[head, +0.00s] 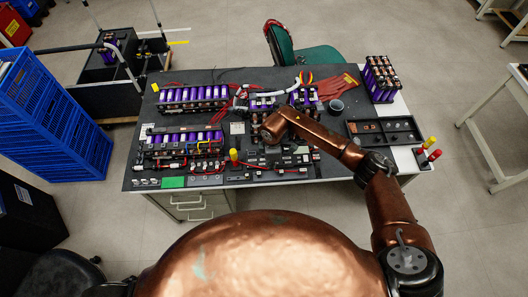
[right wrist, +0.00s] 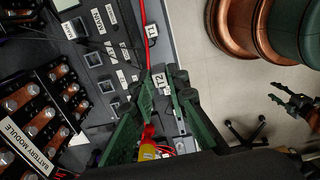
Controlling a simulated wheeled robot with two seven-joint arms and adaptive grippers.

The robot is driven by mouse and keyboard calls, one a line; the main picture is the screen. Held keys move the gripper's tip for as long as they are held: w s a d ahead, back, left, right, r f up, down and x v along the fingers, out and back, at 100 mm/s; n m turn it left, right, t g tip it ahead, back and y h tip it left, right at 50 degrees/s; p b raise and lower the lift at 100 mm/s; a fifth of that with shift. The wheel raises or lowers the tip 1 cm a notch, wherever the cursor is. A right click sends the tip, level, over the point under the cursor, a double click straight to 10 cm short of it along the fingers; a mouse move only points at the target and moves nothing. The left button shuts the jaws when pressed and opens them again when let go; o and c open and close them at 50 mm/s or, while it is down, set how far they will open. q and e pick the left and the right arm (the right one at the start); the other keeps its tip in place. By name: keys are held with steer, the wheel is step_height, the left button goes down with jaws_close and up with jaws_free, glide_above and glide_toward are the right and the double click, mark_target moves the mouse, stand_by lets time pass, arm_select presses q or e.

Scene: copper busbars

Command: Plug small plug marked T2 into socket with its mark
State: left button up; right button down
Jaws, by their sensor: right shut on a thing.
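My right gripper (head: 268,136) is over the front middle of the bench in the head view, its fingertips hard to make out there. In the right wrist view its green fingers (right wrist: 163,86) are shut on a small plug with a white T2 mark (right wrist: 159,89), mostly hidden between them. A red cable (right wrist: 144,45) runs beside the fingertips. A white T1 mark (right wrist: 152,32) lies beyond the fingertips. My left gripper (right wrist: 289,100) shows at the right of the wrist view, open and empty, away from the bench.
Purple battery modules (head: 190,98) stand on the dark bench (head: 215,76). The wrist view shows a BATTERY MODULE label (right wrist: 27,148) and labelled sockets at the left. A yellow and red part (right wrist: 147,150) is near the fingers. A black tray (head: 385,131) lies at the right.

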steer(key=shift+r, duration=0.15)
steer(key=shift+w, duration=0.15)
steer(key=w+a+b, duration=0.2)
steer(key=w+b, duration=0.6)
steer(key=w, duration=0.2)
steer(key=shift+w+a+b, duration=0.2)
steer(key=shift+w+b, duration=0.15)
steer(key=shift+b, duration=0.05)
